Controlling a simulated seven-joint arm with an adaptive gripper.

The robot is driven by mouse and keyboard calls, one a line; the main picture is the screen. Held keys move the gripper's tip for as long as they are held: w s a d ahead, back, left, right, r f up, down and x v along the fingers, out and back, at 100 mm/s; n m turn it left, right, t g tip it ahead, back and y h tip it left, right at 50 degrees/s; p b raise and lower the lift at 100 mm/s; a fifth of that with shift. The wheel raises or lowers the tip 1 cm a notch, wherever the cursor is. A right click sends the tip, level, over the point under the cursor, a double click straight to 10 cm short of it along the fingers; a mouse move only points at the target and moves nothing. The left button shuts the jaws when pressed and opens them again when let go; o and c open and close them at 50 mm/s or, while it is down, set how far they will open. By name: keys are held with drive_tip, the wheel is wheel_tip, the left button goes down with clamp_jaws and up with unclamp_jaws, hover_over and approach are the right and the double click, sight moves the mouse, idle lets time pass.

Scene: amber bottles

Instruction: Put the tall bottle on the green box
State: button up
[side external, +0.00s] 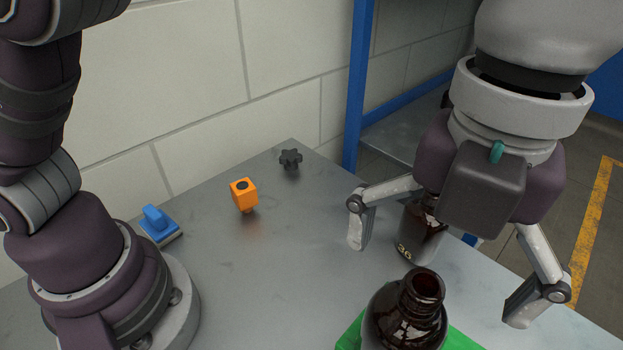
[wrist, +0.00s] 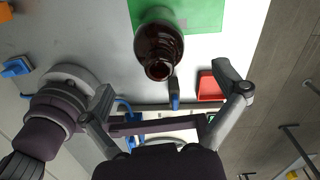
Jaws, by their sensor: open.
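A dark amber bottle (side external: 405,318) with an open neck stands upright at the bottom of the side view. The green box (side external: 460,340) shows on both sides of it, and the bottle appears to stand on it. In the wrist view, the bottle (wrist: 158,42) overlaps the green surface (wrist: 205,15). A second amber bottle (side external: 421,235), marked 36, stands behind, partly hidden by my gripper. I cannot tell which bottle is taller. My gripper (side external: 438,278) has its fingers spread wide, with nothing held. In the wrist view, my gripper (wrist: 167,84) is apart from the bottle.
An orange block (side external: 243,195), a black knob (side external: 290,159) and a blue-handled object (side external: 159,223) sit on the grey table. In the wrist view, a red tray (wrist: 209,86) and a dark and blue object (wrist: 173,95) lie near my fingers. The table's middle is clear.

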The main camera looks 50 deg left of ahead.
drive_tip(key=shift+r, duration=0.4)
drive_tip(key=w+a+r+n+t+h, duration=0.1)
drive_tip(key=w+a+r+n, duration=0.1)
drive_tip(key=a+n, duration=0.55)
drive_tip(key=w+a+r+n+t, duration=0.1)
drive_tip(key=w+a+n, duration=0.1)
drive_tip(key=a+n, duration=0.5)
drive_tip(key=s+a+f+n+t, duration=0.1)
drive_tip(key=s+a+f+n, duration=0.1)
drive_tip(key=a+n, duration=0.3)
drive_tip(key=s+a+f+n+t+y, duration=0.1)
drive_tip(key=a+n, duration=0.5)
drive_tip(key=n, duration=0.8)
drive_tip(key=shift+s+a+f+t, duration=0.3)
drive_tip(key=shift+s+f+t, duration=0.45)
drive_tip(key=shift+s, duration=0.45)
